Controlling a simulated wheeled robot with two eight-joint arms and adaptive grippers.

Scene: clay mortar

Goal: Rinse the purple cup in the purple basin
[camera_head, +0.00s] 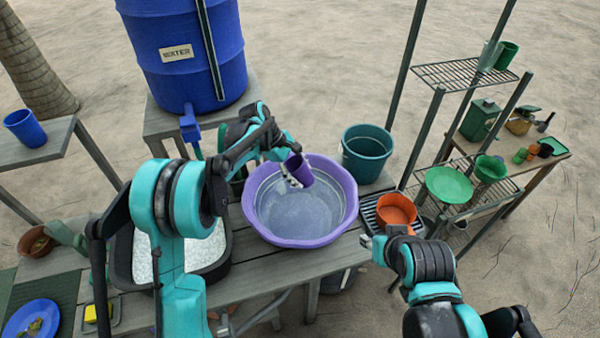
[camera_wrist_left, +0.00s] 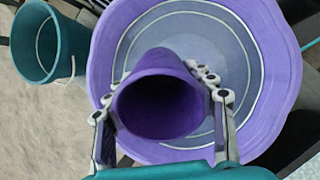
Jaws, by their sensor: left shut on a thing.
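The purple cup (camera_head: 300,170) is in the grip of my left gripper (camera_head: 291,172), above the water inside the purple basin's rim. The purple basin (camera_head: 349,193) stands on the wooden bench and holds greyish water. In the left wrist view the cup (camera_wrist_left: 160,103) sits between the two fingers of the left gripper (camera_wrist_left: 165,100), its dark opening facing the camera, with the basin (camera_wrist_left: 270,100) behind it. The cup looks tilted. I cannot tell whether its far end touches the water. My right gripper (camera_head: 374,247) is near the bench's right front; its finger opening is not clear.
A teal bucket (camera_head: 366,152) stands behind the basin to the right. An orange bowl (camera_head: 396,209) sits on a dark rack at the bench's right end. A blue water barrel (camera_head: 180,45) with a tap stands behind. A black tub of white material (camera_head: 205,252) is left of the basin.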

